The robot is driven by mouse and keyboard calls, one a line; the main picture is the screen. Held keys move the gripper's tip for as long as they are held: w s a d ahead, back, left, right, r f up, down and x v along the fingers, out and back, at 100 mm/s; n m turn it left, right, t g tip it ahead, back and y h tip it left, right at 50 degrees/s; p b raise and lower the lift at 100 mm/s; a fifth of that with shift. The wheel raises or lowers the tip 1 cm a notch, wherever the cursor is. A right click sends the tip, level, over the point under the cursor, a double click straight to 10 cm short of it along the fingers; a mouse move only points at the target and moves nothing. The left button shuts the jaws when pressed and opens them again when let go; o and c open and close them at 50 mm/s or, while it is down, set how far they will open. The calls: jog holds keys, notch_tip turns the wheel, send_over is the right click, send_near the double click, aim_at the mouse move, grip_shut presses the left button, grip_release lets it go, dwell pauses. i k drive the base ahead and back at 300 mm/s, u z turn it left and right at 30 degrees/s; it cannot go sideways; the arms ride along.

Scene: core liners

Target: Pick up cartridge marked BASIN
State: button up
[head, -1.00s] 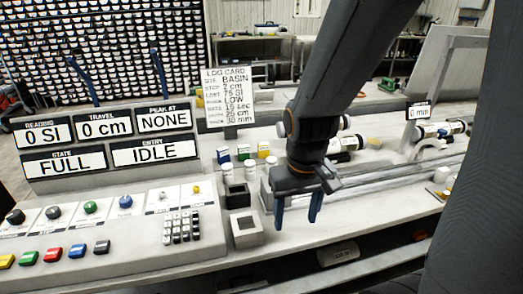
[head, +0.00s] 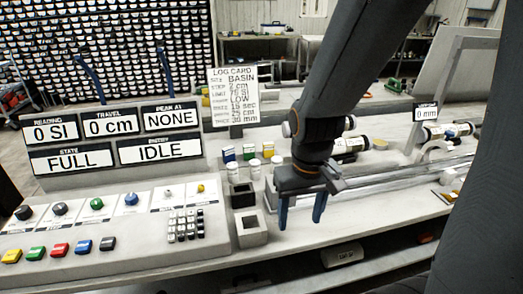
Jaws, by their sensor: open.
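My gripper (head: 300,222) points down over the front part of the bench, with two blue fingers apart and nothing between them. White cylinders with dark ends lie on the bench: one (head: 352,145) is partly behind my arm and another (head: 445,131) is at the right. Two small white jars, a left one (head: 233,173) and a right one (head: 254,170), stand left of my gripper. No label reading BASIN is legible on any of these. The word BASIN shows on the white log card (head: 235,97). Part of the bench is hidden behind my arm.
A display board (head: 115,140) and a control panel (head: 110,225) fill the left. Open square holders, one dark (head: 243,194) and one pale (head: 251,229), stand beside my gripper. A metal rail (head: 385,178) runs right. Another white cylinder (head: 342,255) lies on the lower shelf.

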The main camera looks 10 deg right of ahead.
aim_at(268, 148)
jog(key=u, duration=1.1)
jog(key=i, duration=0.25)
jog(key=z, duration=2.2)
jog(key=i, duration=0.45)
jog(key=u, duration=0.05)
